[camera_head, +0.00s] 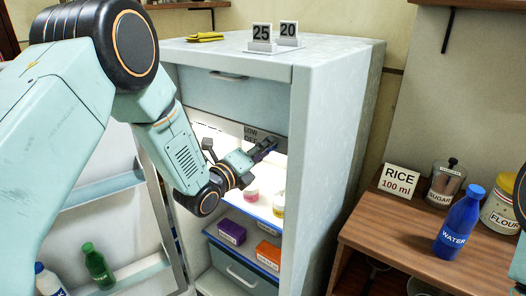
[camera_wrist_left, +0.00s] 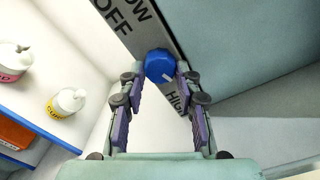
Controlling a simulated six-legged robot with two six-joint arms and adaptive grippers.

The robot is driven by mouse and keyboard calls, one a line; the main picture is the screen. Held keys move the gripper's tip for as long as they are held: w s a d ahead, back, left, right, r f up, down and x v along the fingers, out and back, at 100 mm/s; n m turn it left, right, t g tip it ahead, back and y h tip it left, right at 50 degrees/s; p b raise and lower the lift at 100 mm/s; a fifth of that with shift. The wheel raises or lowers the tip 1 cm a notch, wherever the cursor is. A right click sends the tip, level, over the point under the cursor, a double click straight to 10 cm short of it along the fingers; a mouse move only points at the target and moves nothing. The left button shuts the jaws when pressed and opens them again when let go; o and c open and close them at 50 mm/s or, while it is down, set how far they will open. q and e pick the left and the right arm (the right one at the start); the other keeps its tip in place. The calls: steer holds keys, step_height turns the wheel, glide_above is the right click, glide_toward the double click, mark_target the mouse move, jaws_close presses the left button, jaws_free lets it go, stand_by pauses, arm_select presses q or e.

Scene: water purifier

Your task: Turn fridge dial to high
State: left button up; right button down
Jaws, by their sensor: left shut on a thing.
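The fridge (camera_head: 337,130) stands open in the head view. A grey label strip inside its top, with LOW and OFF legible, shows in the head view (camera_head: 228,128). In the left wrist view, the blue dial (camera_wrist_left: 159,66) sits on this strip between OFF and LOW on one side and a partly hidden HIGH on the other. A short white mark on the dial points down and right, toward the HIGH side. My left gripper (camera_head: 268,149) reaches inside the fridge; its purple-padded fingers (camera_wrist_left: 158,84) are shut on the dial.
The fridge door (camera_head: 62,198) is swung open at left, holding bottles. Small bottles (camera_head: 278,205) and boxes (camera_head: 231,232) stand on shelves below my left gripper. The wooden counter (camera_head: 395,238) at right holds a blue water bottle (camera_head: 459,222) and jars.

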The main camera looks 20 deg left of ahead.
arm_select(q)
steer(key=shift+r, duration=0.15)
steer(key=o, duration=1.1)
steer(key=shift+d, duration=0.1)
steer(key=shift+o, duration=0.2)
steer(key=shift+s, duration=0.1)
steer(key=v, duration=1.2)
